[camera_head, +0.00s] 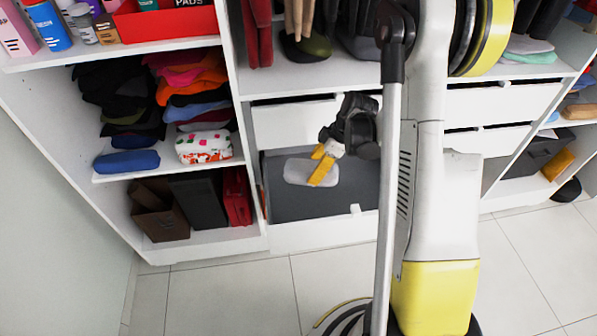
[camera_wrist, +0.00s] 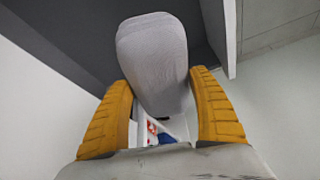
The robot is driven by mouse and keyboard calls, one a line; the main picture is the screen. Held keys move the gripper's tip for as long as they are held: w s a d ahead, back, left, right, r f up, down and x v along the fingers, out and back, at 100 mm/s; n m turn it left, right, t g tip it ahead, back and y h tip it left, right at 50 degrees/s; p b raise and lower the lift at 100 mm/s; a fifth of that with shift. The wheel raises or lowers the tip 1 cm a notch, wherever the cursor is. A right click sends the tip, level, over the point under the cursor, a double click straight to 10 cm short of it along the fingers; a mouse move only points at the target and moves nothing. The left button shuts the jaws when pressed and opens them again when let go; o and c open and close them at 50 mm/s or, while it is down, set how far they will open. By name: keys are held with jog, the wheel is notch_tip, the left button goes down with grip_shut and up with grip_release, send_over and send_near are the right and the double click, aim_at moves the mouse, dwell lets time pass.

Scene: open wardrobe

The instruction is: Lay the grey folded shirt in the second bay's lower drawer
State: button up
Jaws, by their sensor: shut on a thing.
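The grey folded shirt (camera_head: 297,171) is a small rounded pad in the head view, over the dark inside of the open lower drawer (camera_head: 300,205) in the second bay. My gripper (camera_head: 322,166) has its yellow fingers at the shirt's right end and is shut on it. In the wrist view, the shirt (camera_wrist: 152,55) extends away from between the two yellow fingers of my gripper (camera_wrist: 162,80). The drawer's dark bottom shows behind it. I cannot tell whether the shirt touches the drawer bottom. My arm hides the drawer's right part.
The left bay holds clothing stacks (camera_head: 190,90), a blue folded item (camera_head: 127,161) and a brown box (camera_head: 157,208). Hanging clothes (camera_head: 298,20) are above. The drawer bottom around the shirt looks clear.

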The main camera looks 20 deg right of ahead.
jog(key=d+n, duration=0.2)
jog(key=d, duration=0.1)
jog(key=shift+f+g, duration=0.2)
jog(key=shift+g, duration=0.2)
jog(key=shift+d+f+n, duration=0.3)
jog(key=shift+n, duration=0.3)
notch_tip(320, 180, down, 16)
jog(key=b, duration=0.8)
jog(key=shift+f+b, duration=0.55)
jog(key=shift+b, duration=0.25)
jog(key=o, duration=1)
jog(key=shift+c, duration=0.2)
jog(key=shift+r, duration=0.1)
jog(key=shift+c, duration=0.4)
notch_tip(320, 180, up, 9)
jog(key=p, duration=0.5)
